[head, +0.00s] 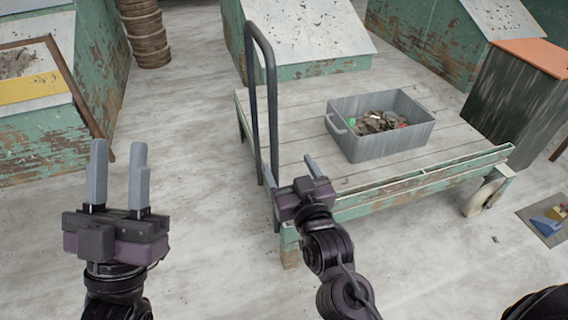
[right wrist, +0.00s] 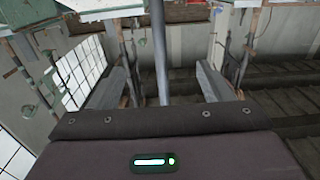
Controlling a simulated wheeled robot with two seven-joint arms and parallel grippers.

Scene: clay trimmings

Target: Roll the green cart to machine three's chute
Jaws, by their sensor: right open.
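The green cart (head: 400,188) has a worn plank deck and stands right of centre in the head view. Its dark, upright loop handle (head: 271,90) is at its left end. My right gripper (head: 289,172) is open at the handle's near post, low by the deck edge. In the right wrist view a grey post (right wrist: 161,60) shows between the spread fingers; I see no grip on it. My left gripper (head: 118,175) is open and empty over the floor, left of the cart. No number marks machine three in view.
A grey bin (head: 385,143) of scraps sits on the deck. Green machines with pale sloped panels (head: 310,28) stand behind and at left (head: 40,135). A dark, orange-topped cabinet (head: 520,85) is at right. A floor mat (head: 545,222) lies lower right. Floor between left machine and cart is clear.

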